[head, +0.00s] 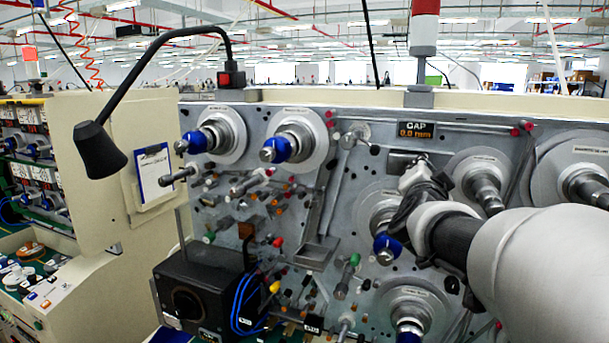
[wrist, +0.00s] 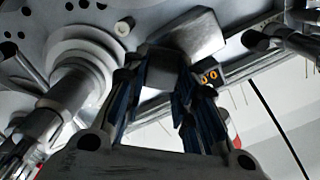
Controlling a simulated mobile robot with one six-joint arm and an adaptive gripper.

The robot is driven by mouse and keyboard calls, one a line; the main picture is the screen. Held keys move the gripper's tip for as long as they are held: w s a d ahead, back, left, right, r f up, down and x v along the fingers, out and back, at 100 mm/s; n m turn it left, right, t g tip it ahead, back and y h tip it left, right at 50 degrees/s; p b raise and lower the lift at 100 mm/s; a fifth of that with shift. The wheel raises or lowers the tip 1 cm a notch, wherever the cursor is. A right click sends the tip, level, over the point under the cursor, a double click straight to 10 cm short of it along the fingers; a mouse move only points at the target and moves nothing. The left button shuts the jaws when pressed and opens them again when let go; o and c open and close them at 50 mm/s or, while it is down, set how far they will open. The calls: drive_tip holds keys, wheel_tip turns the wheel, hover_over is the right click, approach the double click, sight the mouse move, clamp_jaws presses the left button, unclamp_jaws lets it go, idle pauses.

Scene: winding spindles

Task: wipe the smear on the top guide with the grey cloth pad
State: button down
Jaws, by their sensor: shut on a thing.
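My gripper (head: 414,182) is in front of the machine panel, just below the GAP display, with its fingers towards the panel. In the wrist view, my gripper (wrist: 160,72) has its dark blue-edged fingers shut on a grey block-like piece, which looks like the grey cloth pad (wrist: 188,38). The pad reaches past the fingertips close to the panel; I cannot tell if it touches. In the head view the fingers and arm largely hide it. I cannot make out the smear, nor tell for certain which part is the top guide.
The GAP display (head: 416,130) is just above my gripper. Large spindles (head: 484,187) stick out to the right, and blue-tipped spindles (head: 289,146) to the left. A black lamp (head: 101,150) hangs at the left. A black box (head: 203,290) stands low in front of the panel.

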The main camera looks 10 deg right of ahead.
drive_tip(key=shift+s+d, duration=0.15)
drive_tip(key=shift+d, duration=0.05)
drive_tip(key=shift+w+a+r+p, duration=0.15)
drive_tip(key=shift+w+a+p, duration=0.1)
drive_tip(key=shift+a+p, duration=0.1)
drive_tip(key=shift+w+a+p, duration=0.55)
drive_tip(key=shift+w+a, duration=0.1)
drive_tip(key=shift+a, duration=0.3)
drive_tip(key=shift+w+a+p, duration=0.6)
drive_tip(key=shift+a, duration=0.35)
drive_tip(key=shift+w+a+p, duration=0.55)
drive_tip(key=shift+w+a, duration=0.1)
drive_tip(key=shift+a, duration=0.3)
drive_tip(key=v, duration=0.6)
drive_tip(key=shift+a, duration=0.1)
drive_tip(key=v, duration=0.3)
drive_tip(key=shift+p, duration=0.35)
drive_tip(key=shift+w, duration=0.1)
